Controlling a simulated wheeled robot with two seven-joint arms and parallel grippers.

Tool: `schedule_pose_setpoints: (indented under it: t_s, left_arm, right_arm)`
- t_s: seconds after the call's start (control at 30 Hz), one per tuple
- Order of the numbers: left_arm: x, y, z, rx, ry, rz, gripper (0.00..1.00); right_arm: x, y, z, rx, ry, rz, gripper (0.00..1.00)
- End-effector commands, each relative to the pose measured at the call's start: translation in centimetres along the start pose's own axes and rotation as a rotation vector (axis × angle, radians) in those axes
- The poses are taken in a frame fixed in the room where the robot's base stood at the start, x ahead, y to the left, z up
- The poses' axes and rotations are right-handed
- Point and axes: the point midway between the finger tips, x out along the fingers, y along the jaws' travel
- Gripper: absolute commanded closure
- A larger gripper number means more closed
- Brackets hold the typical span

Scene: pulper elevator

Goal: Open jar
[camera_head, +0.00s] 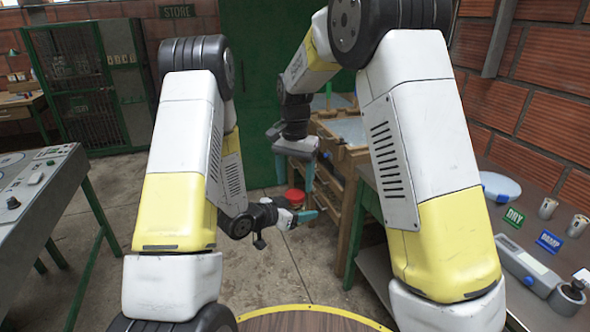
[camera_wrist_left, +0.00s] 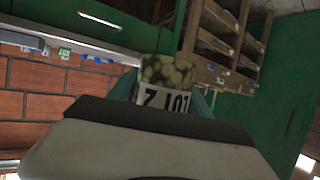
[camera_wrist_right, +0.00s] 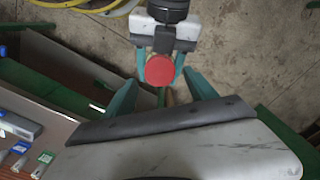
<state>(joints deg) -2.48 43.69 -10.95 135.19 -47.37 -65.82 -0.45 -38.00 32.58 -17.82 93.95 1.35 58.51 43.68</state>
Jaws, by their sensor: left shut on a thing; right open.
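The jar (camera_wrist_left: 168,72) has a pale label reading "Z 101" and greenish, bean-like contents; it shows in the left wrist view between the teal fingers of my left gripper (camera_wrist_left: 163,92). My left gripper (camera_head: 306,215) is shut on the jar and holds it off the floor. The jar's red lid (camera_head: 295,196) is on top, and it faces the camera in the right wrist view (camera_wrist_right: 160,70). My right gripper (camera_head: 308,182) is open above the lid, fingers pointing down. Its fingertips (camera_wrist_right: 162,92) are apart and not touching the lid.
A wooden rack (camera_head: 345,140) stands just behind the grippers. A bench (camera_head: 480,240) at the right carries a scale, small cups and DRY and DAMP signs. A grey machine table (camera_head: 40,215) is at the left. The floor (camera_head: 265,265) between them is clear.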

Motion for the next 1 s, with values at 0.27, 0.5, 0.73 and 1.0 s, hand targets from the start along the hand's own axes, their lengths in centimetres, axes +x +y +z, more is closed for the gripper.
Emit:
schedule_pose_setpoints:
  t_s: [0.27,0.5,0.73,1.0]
  left_arm:
    - [0.0,0.0,-0.1,0.000,0.001,0.000,1.00]
    - [0.0,0.0,-0.1,0.000,0.001,0.000,1.00]
    - [0.0,0.0,-0.1,0.000,0.001,0.000,1.00]
    - [0.0,0.0,-0.1,0.000,0.001,0.000,1.00]
  right_arm:
    - [3.2,0.1,0.0,-0.001,-0.001,0.001,0.34]
    - [3.5,0.0,0.0,-0.001,0.000,0.000,0.34]
    - [3.5,0.0,0.0,-0.001,0.000,0.000,0.60]
    - [3.5,0.0,0.0,-0.007,0.000,0.000,1.00]
